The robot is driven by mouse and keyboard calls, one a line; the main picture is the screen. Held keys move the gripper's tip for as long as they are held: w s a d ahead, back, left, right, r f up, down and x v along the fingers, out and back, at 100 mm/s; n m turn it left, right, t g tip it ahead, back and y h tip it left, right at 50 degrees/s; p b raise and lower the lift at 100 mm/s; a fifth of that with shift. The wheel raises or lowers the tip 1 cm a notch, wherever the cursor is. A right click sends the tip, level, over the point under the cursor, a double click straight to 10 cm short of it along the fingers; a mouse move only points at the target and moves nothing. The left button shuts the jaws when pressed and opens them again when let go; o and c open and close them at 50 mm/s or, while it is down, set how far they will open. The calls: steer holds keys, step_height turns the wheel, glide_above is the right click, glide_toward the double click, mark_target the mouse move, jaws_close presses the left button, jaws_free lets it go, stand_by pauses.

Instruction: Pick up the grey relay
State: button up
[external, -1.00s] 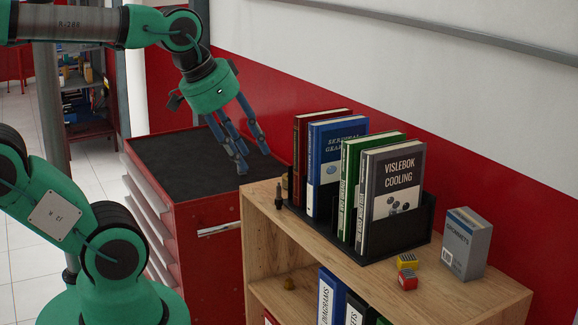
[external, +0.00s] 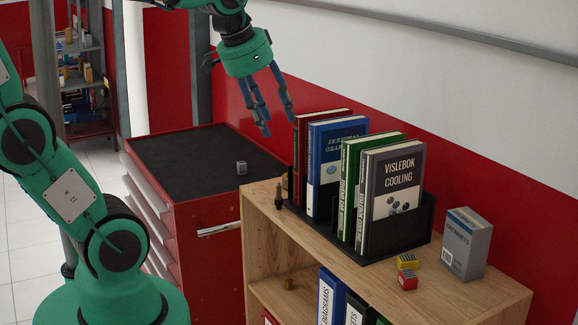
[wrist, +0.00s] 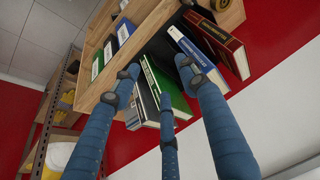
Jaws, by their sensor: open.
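The grey relay (external: 241,168) is a small grey cube on the black top of the red tool cabinet, near its right front corner. It does not show in the wrist view. My gripper (external: 279,126) is open, its blue fingers pointing down and apart. It is in the air, above and to the right of the relay in the external view, close to the left end of the book row. In the wrist view my gripper (wrist: 160,78) has nothing between its fingers, with the books behind them.
The red cabinet (external: 165,150) has a mostly bare top. Beside it a wooden shelf (external: 470,296) bears books in a black holder (external: 424,222), a grey GROMMETS box (external: 464,245), a yellow block (external: 407,261), a red block (external: 407,281) and a small dark upright part (external: 279,196).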

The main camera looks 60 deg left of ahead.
steer(key=w+a+r+g+p, duration=0.2)
steer(key=w+a, duration=1)
steer(key=m+g+p, duration=0.1)
steer(key=g+p, duration=0.2)
steer(key=p, duration=0.3)
glide_above(240, 163)
step_height(240, 163, down, 24)
steer(key=shift+w+a+h, duration=0.15)
steer(key=shift+h, duration=0.15)
steer(key=shift+f, duration=4.25)
steer(key=shift+f+p, duration=0.45)
steer(key=shift+f, duration=2.1)
